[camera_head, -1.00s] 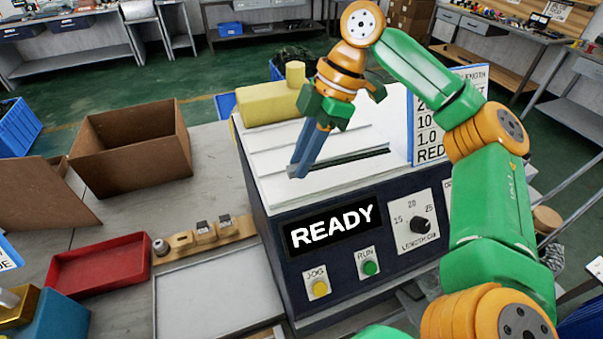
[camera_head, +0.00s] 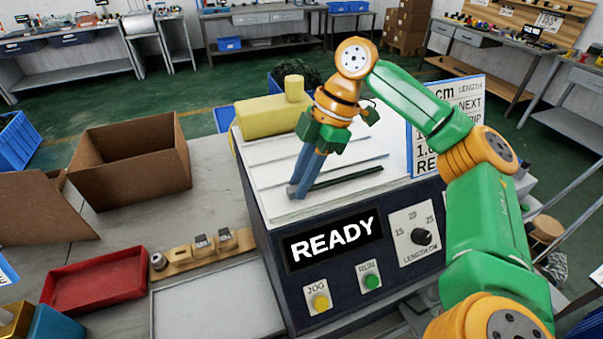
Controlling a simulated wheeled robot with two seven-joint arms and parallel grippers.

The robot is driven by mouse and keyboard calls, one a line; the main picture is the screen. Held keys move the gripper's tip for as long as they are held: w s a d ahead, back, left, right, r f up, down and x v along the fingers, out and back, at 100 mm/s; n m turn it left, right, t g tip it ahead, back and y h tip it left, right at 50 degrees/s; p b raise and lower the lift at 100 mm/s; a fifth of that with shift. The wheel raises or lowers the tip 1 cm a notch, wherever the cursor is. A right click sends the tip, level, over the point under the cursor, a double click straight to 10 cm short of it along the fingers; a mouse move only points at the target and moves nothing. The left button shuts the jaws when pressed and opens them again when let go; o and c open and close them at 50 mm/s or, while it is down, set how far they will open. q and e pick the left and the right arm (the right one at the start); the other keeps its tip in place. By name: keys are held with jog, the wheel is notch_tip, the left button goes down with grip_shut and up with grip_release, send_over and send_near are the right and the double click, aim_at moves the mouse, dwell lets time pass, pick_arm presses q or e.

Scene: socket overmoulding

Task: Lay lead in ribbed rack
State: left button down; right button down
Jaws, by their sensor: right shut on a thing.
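My right gripper (camera_head: 297,190) points down over the white top of the machine, near its front left part. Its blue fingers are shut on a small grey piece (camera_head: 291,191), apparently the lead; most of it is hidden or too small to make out. The white ribbed top (camera_head: 270,176) has long parallel ridges, and I take it for the ribbed rack. A dark slot or bar (camera_head: 347,179) runs to the right of the fingertips. I cannot tell whether the held piece touches the top.
A yellow block with a knob (camera_head: 262,117) stands at the back of the machine, and a sign (camera_head: 455,115) at its right. The display panel (camera_head: 333,239) reads READY. A red tray (camera_head: 95,284), a small fixture strip (camera_head: 203,248) and a cardboard box (camera_head: 130,168) lie left.

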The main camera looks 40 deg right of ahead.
jog(key=c, duration=0.9)
grip_release()
jog(key=shift+s, duration=0.1)
jog(key=shift+o, duration=1.2)
jog(key=shift+w, duration=0.2)
